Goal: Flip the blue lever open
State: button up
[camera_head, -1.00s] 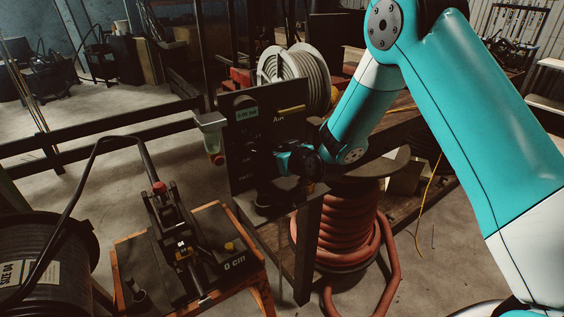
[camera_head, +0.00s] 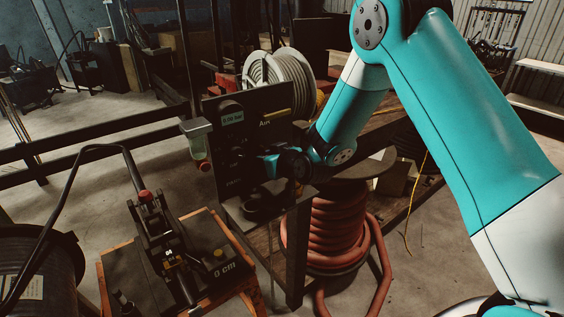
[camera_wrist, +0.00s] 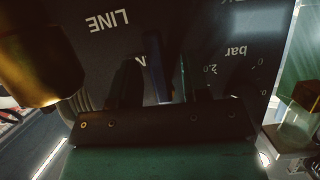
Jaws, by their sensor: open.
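The blue lever (camera_wrist: 158,78) shows in the wrist view as a narrow dark-blue bar in front of the dark panel. My gripper (camera_wrist: 163,90) is open, with one dark finger on either side of the lever. Whether the fingers touch it cannot be told. In the head view my gripper (camera_head: 264,165) is close to the front of the upright panel (camera_head: 226,147), which carries "Air" lettering. The lever cannot be made out there.
A gold-coloured part (camera_wrist: 28,62) is close at left in the wrist view. A clear filter bowl (camera_head: 198,143) hangs at the panel's left side. The crimper (camera_head: 165,240) stands on a bench in front. A red hose coil (camera_head: 325,230) stands below my arm.

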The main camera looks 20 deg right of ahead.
jog(key=b+v, duration=1)
jog(key=v, duration=0.7)
jog(key=shift+r, duration=0.1)
